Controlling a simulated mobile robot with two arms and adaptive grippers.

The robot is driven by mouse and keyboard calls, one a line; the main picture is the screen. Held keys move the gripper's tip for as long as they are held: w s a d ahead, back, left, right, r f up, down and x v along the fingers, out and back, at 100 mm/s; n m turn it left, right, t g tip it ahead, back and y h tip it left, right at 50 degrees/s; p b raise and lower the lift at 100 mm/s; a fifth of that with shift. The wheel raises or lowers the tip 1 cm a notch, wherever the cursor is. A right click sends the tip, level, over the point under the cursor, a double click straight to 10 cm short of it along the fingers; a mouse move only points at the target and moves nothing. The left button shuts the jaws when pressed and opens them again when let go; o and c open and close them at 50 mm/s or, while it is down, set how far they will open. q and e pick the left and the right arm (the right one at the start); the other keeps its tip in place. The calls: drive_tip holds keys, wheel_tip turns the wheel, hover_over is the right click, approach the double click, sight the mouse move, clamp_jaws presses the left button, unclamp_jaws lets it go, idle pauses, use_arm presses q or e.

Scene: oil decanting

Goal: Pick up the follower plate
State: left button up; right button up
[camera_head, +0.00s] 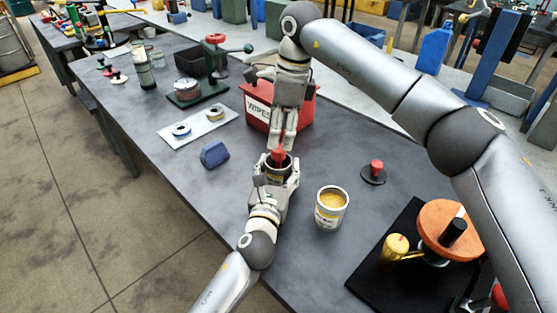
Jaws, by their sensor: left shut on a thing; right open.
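My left gripper (276,177) is shut on a dark can (272,178), which stands upright between its fingers. A red knob or handle (279,155) shows at the can's mouth; what it joins inside is hidden. My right gripper (284,147) is open and points down from above, its fingertips close to this red part; I cannot tell whether they touch it. A black disc with a red knob (376,166), which looks like a follower plate, lies flat on the table to the right, apart from both grippers.
An open can of yellow grease (332,206) stands right of my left gripper. A red wipes box (257,108) is behind. A blue block (214,154) and a white tray (198,123) lie left. An orange-topped device (447,228) on a black mat is at front right.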

sight(279, 148)
drive_tip(key=shift+s+a+f, duration=0.1)
drive_tip(key=shift+a+f, duration=0.05)
drive_tip(key=shift+f, duration=1.2)
drive_tip(key=shift+s+a+f, duration=0.1)
drive_tip(key=shift+f, duration=1.25)
drive_tip(key=c, duration=1.1)
